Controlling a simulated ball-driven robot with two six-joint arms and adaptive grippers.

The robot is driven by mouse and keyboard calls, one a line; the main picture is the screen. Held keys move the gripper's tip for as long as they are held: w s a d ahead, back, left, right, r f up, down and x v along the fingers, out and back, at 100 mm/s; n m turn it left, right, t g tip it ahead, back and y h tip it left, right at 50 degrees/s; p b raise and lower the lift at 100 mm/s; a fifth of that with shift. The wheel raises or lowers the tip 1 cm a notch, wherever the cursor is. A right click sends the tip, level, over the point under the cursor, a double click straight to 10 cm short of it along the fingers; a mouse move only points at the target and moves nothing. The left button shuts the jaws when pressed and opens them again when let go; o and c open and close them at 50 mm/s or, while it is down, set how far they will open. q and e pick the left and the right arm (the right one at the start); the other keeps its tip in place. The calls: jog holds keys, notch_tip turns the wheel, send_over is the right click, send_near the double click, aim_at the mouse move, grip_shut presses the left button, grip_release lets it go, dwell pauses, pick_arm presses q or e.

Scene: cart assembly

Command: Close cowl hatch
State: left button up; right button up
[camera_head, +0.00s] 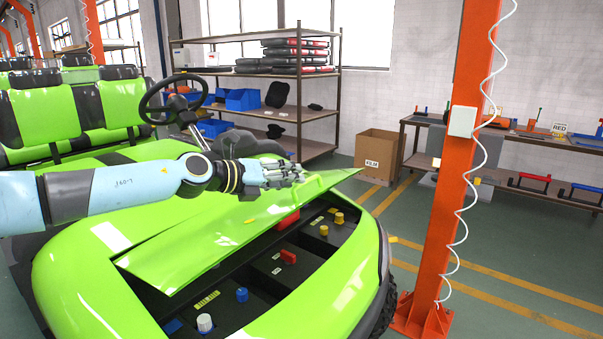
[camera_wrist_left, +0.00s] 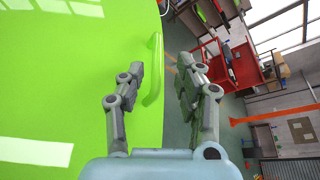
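The cowl hatch (camera_head: 215,240) is a bright green panel on the front of the green cart. It stands partly raised over an open compartment (camera_head: 270,262). My left gripper (camera_head: 296,177) is above the hatch's far right part, close to its green handle (camera_head: 314,187). In the left wrist view the gripper (camera_wrist_left: 158,80) is open, with the handle (camera_wrist_left: 154,68) between its fingers, nearer the left one. The hatch surface (camera_wrist_left: 70,90) fills the left side there. I cannot tell whether a finger touches the handle. My right gripper is not in view.
The compartment holds a red block (camera_head: 288,256), a yellow knob (camera_head: 339,218), a blue knob (camera_head: 242,294) and a white cap (camera_head: 205,322). An orange post (camera_head: 455,180) stands right of the cart. A cardboard box (camera_head: 378,156) and shelves (camera_head: 305,112) are behind.

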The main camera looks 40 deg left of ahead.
pick_arm(q)
jog(key=shift+x, duration=2.15)
jog(key=shift+s+f, duration=0.1)
grip_shut()
